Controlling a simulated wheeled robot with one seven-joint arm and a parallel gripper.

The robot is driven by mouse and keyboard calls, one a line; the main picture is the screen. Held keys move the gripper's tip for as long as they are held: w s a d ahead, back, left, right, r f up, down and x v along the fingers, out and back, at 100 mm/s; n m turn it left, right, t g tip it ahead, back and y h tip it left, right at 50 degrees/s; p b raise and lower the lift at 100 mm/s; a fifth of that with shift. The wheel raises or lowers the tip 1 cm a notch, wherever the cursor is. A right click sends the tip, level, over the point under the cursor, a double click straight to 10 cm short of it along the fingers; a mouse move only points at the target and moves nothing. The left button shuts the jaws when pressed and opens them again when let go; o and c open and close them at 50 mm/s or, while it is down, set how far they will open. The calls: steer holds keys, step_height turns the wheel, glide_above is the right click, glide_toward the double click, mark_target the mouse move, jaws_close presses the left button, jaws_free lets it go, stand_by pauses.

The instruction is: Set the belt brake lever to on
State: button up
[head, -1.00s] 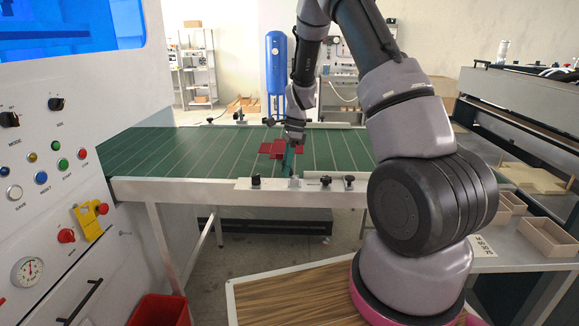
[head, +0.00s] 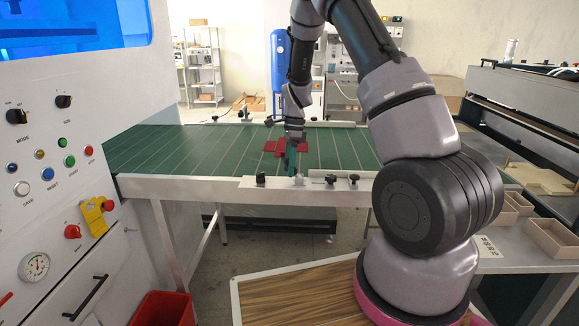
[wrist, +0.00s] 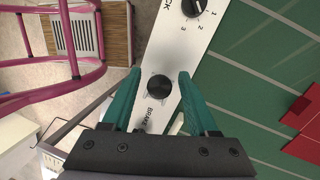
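The brake lever shows in the wrist view as a round black knob (wrist: 159,88) on a white plate (wrist: 172,45), with the word BRAKE printed beside it. My gripper (wrist: 159,72) is open, with its teal fingers apart on either side of the knob; I cannot tell whether they touch it. In the head view my gripper (head: 291,160) points down at the near rail of the green belt (head: 340,150). The lever's setting cannot be read.
A numbered dial (wrist: 192,6) sits on the same plate. Black knobs (head: 331,179) stand along the rail to the right and another black knob (head: 260,180) to the left. A red flat blank (head: 285,148) lies on the belt behind my gripper. A control panel (head: 60,190) stands at left.

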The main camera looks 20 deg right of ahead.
steer(key=v, duration=1)
steer(key=shift+r, duration=0.35)
steer(key=s+d+r+n+t, duration=0.1)
steer(key=s+r+n+t, duration=0.15)
steer(key=s+r, duration=0.45)
steer(key=s+r+n+t, duration=0.1)
steer(key=s+r+n, duration=0.3)
steer(key=r, duration=0.6)
steer(key=s+r+n+t, duration=0.2)
steer(key=s+n, duration=0.2)
steer(key=s, duration=0.4)
steer(key=s+r+n+t, duration=0.3)
steer(key=s+n, duration=0.1)
steer(key=s, duration=0.5)
steer(key=shift+s+d+r, duration=0.25)
steer(key=shift+s, duration=0.1)
